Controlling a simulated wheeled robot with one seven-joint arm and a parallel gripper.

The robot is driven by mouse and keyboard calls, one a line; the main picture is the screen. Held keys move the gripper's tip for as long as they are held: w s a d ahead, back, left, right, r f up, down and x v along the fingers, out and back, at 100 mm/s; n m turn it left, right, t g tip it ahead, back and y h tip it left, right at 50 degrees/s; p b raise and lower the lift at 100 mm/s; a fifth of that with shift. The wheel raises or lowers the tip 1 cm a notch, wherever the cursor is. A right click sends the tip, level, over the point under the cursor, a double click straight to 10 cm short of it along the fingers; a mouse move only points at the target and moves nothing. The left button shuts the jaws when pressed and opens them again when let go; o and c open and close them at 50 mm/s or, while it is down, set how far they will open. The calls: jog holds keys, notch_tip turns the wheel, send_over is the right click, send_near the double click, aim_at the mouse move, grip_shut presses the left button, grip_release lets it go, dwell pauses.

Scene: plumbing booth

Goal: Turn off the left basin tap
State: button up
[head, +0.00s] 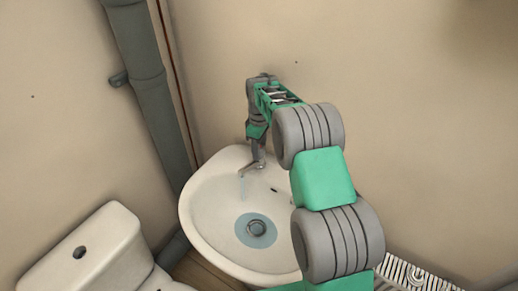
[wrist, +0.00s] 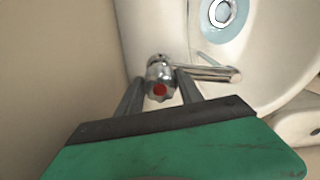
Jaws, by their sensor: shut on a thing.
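The basin tap has a chrome knob with a red cap (wrist: 159,89), seen in the wrist view. Its spout (wrist: 205,73) points right over the basin. In the head view the spout (head: 252,168) shows below my gripper, with a thin bluish stream of water (head: 242,188) under its tip. My gripper (wrist: 160,80) has one finger on each side of the knob and is shut on it. In the head view my gripper (head: 257,130) hides the knob. No second knob shows.
The white basin (head: 207,205) has bluish water around its drain (head: 256,228). A toilet cistern (head: 85,255) stands at lower left, and a grey pipe (head: 150,95) runs up the wall. A white radiator (head: 405,275) is at lower right.

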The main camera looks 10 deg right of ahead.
jog(key=m+b, duration=0.1)
jog(key=m, duration=0.5)
jog(key=m+b, duration=0.1)
jog(key=m, duration=0.9)
jog(key=shift+m+b, duration=0.3)
jog(key=shift+m, duration=0.1)
jog(key=m, duration=0.5)
jog(key=shift+m, duration=0.3)
jog(key=o, duration=1.4)
